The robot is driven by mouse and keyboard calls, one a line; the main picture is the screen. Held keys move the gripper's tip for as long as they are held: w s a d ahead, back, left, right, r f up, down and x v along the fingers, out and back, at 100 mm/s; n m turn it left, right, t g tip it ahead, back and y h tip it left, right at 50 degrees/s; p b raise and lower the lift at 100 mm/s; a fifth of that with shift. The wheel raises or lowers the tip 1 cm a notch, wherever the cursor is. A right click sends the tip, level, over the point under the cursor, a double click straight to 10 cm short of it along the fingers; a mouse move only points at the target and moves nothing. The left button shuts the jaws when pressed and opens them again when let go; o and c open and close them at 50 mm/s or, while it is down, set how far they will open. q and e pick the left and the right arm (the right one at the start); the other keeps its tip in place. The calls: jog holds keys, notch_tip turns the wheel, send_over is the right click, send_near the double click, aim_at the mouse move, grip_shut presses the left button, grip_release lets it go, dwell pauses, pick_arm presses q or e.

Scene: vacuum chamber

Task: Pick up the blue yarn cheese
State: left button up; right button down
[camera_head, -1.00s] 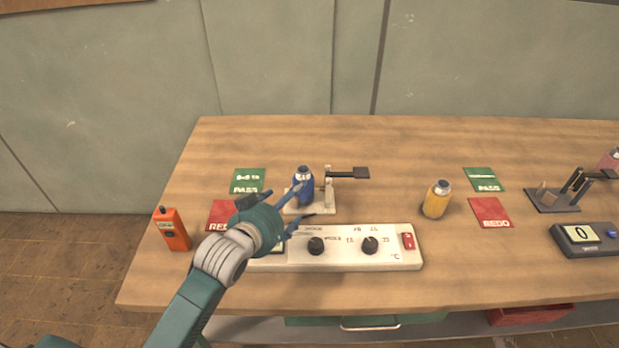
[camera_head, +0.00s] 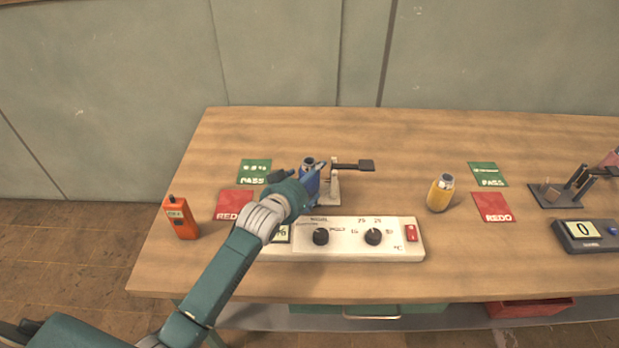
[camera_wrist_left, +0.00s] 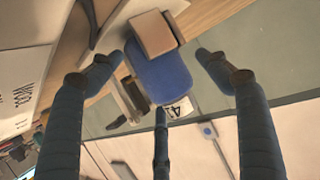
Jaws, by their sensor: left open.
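The blue yarn cheese (camera_head: 308,169) stands on a small pale stand (camera_head: 329,188) with a dark arm, behind the white control box. In the left wrist view the blue body (camera_wrist_left: 160,78) lies between my fingers, with a tan block against one end and a white label at the other. My left gripper (camera_head: 298,180) is at it in the head view, covering its lower part. Its fingers (camera_wrist_left: 160,70) are open, one on each side, with gaps visible in the wrist view. My right gripper is not in view.
The white control box (camera_head: 345,241) with knobs sits just in front. An orange handheld device (camera_head: 181,217) stands at the left. A yellow yarn cheese (camera_head: 440,194) stands to the right. Green PASS (camera_head: 254,171) and red REDO (camera_head: 234,204) cards lie flat. The back of the table is clear.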

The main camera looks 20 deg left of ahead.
pick_arm(q)
jog(key=shift+r, duration=0.1)
jog(key=c, duration=1.1)
jog(key=shift+r, duration=0.1)
